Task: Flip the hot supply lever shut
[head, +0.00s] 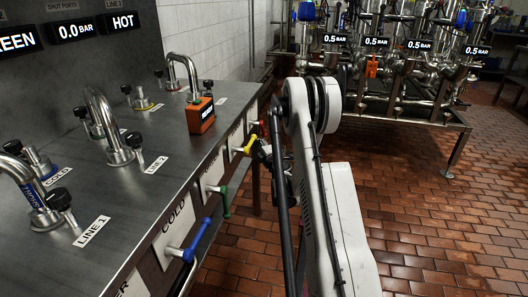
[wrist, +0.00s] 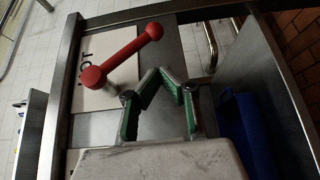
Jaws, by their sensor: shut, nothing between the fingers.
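The red lever (wrist: 125,54) shows in the wrist view in front of a white plate lettered HOT (wrist: 86,60). Its larger round hub is at the lower left, and its bar slants up and right to a rounded end. My gripper (wrist: 158,90), with green-padded fingers, is shut and empty just below and to the right of the lever. A gap shows between them in the picture; their depth apart is hard to judge.
In the head view, yellow (head: 250,145), green (head: 218,195) and blue (head: 190,243) levers line the cabinet front. A pipe rack (head: 400,90) stands behind; the tiled floor right is clear.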

